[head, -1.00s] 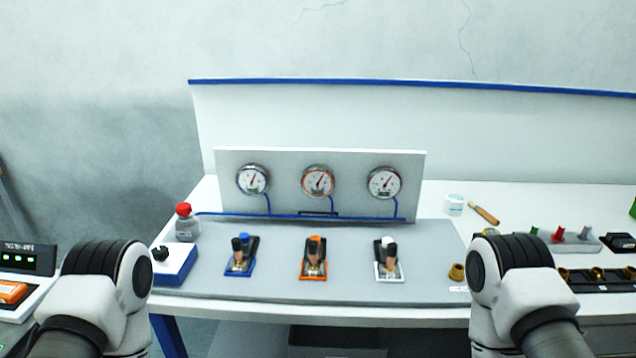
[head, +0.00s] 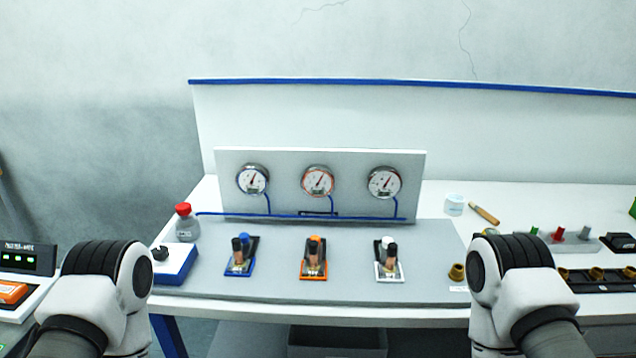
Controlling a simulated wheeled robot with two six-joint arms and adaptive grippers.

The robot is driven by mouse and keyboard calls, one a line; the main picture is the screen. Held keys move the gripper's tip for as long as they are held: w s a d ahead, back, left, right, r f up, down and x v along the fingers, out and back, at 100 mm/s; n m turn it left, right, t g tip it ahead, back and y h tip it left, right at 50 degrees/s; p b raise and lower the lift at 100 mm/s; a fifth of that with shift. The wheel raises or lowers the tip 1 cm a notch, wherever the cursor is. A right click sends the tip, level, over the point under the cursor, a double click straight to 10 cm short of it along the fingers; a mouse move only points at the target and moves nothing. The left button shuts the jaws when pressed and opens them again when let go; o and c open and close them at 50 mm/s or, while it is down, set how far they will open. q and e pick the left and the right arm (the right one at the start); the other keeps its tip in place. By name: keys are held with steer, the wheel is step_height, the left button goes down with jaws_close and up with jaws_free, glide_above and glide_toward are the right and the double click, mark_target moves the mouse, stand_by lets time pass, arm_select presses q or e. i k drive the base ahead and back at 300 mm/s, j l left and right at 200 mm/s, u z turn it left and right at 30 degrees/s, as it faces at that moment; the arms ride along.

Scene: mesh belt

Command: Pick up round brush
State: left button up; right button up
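A small stick-like tool with a tan handle (head: 487,215) lies at a slant on the white table, right of the gauge panel. It may be the round brush, but it is too small to make out its bristles. Only links of my two arms show, at the lower left and lower right. Neither gripper is in view, and nothing visible touches the tool.
A panel with three gauges (head: 320,158) stands behind a grey board (head: 345,288) holding three valves. A red-capped bottle (head: 185,223) stands at left. Colored pegs (head: 558,236) and a black rack (head: 600,286) sit at right. A low white wall closes the table's back.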

mark_target(487, 216)
steer(key=i+l+z, duration=0.2)
steer(key=l, duration=0.25)
steer(key=i+l+z, duration=0.25)
steer(key=l, duration=0.2)
steer(key=i+l+z, duration=0.2)
steer(key=l, duration=0.2)
steer(key=u, duration=1)
steer(key=k+l+u, duration=0.35)
steer(key=l, duration=0.4)
steer(key=k+l+u, duration=0.4)
steer(key=k+l, duration=0.2)
